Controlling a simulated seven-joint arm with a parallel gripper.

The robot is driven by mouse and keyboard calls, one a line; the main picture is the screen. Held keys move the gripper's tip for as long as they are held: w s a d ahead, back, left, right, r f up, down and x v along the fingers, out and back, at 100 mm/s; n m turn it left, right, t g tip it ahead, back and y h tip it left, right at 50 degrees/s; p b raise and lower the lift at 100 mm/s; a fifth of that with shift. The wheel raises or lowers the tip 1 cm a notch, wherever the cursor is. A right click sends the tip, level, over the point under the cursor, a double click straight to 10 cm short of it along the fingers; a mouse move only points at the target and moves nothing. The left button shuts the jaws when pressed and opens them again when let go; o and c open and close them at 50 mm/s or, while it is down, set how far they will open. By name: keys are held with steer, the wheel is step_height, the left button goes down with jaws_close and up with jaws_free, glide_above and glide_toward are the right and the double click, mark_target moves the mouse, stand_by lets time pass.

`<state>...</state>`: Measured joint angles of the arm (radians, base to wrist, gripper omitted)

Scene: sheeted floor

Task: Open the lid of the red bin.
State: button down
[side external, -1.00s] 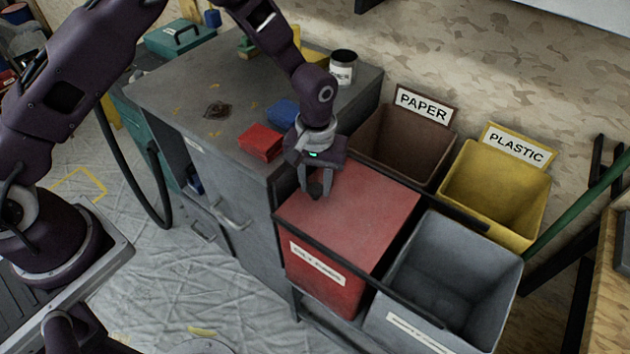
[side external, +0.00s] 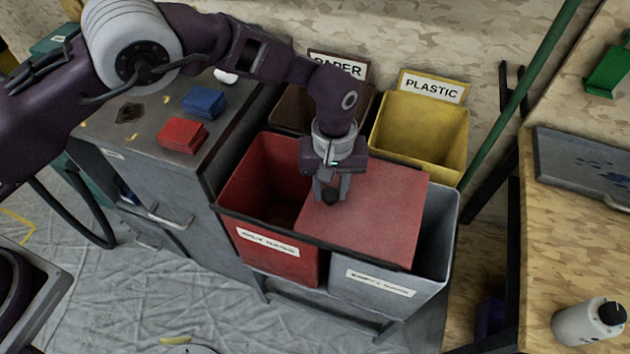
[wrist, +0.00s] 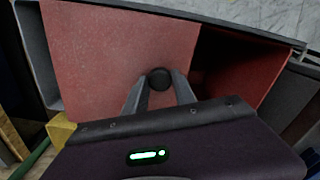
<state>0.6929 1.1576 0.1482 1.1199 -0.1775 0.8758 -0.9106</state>
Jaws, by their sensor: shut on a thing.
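The red bin (side external: 272,252) stands in the rack with a white label on its front, and its dark inside shows on the left. Its flat red lid (side external: 385,215) lies shifted right, covering most of the grey bin (side external: 440,235). A round black knob (side external: 329,197) sits near the lid's left edge. My gripper (side external: 331,192) points down and is shut on the knob. The wrist view shows the knob (wrist: 160,78) between both fingers, the lid (wrist: 110,55) to the left and the bin's open inside (wrist: 245,65) to the right.
The yellow plastic bin (side external: 418,135) and the brown paper bin (side external: 292,108) stand behind, the brown one partly hidden by my arm. A wooden bench (side external: 570,240) is at right.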

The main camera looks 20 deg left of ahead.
steer(key=shift+d, duration=0.1)
steer(key=c, duration=1)
jaws_free()
step_height(320, 180, up, 7)
steer(key=shift+r, duration=0.1)
